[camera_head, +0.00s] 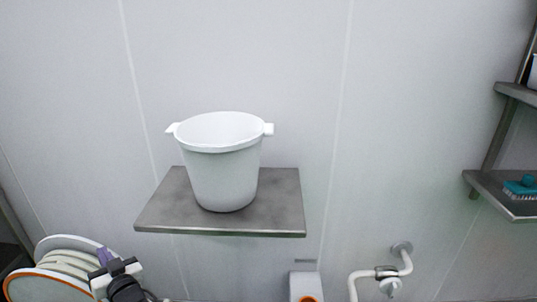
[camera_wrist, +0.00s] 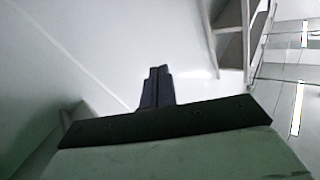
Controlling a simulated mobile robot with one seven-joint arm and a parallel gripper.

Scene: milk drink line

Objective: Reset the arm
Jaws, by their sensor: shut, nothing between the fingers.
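My gripper (camera_wrist: 158,72) shows in the wrist view, with its two dark fingers side by side and touching. Nothing is held between them. Beyond the fingertips is a plain pale wall.
A white two-handled bucket (camera_head: 222,165) stands upright on a grey metal wall shelf (camera_head: 282,212). A white pipe with a valve (camera_head: 388,274) is at the lower right. A teal brush (camera_head: 522,187) lies on a right-hand shelf (camera_head: 490,192). The wall between is clear.

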